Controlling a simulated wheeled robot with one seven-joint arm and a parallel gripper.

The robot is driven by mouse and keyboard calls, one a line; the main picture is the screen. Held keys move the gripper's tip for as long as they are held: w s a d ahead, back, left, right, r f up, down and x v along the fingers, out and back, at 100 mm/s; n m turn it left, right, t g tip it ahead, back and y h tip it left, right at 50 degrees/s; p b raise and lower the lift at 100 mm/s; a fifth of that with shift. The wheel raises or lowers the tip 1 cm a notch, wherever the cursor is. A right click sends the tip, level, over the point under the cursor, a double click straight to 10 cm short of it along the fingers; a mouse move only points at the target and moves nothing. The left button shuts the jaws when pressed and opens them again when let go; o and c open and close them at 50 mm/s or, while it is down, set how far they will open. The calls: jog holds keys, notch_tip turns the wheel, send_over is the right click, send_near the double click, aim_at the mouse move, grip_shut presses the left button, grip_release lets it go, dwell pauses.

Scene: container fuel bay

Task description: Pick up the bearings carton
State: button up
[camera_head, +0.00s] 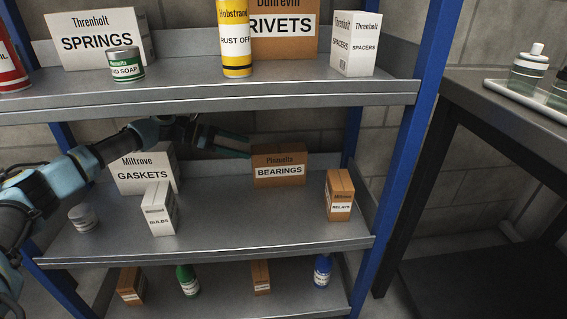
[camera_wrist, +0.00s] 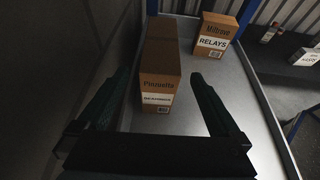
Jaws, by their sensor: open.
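The bearings carton (camera_head: 279,166) is a brown box with a white label reading BEARINGS. It stands upright on the middle shelf, towards the back, right of the gaskets box. In the wrist view the bearings carton (camera_wrist: 160,77) stands ahead of my gripper, its near end lying between the lines of the two fingers. My gripper (camera_head: 250,147) is open and empty. In the head view it reaches in from the left at about the height of the carton's top. In the wrist view my gripper (camera_wrist: 163,88) shows one finger on each side of the carton. Contact cannot be told.
On the middle shelf (camera_head: 240,222), the relays carton (camera_head: 340,195) stands to the right, the gaskets box (camera_head: 144,170) and bulbs box (camera_head: 159,208) to the left. The upper shelf (camera_head: 290,92) hangs above my arm. The shelf front before the bearings carton is clear.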

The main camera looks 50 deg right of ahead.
aim_at(274, 155)
jog(key=shift+d+f, duration=0.15)
jog(key=shift+f, duration=0.05)
jog(key=x, duration=1)
jog(key=shift+s+d+f+p, duration=0.1)
jog(key=shift+s+d+p, duration=0.1)
jog(key=shift+s+p, duration=0.15)
grip_shut()
dwell(0.4)
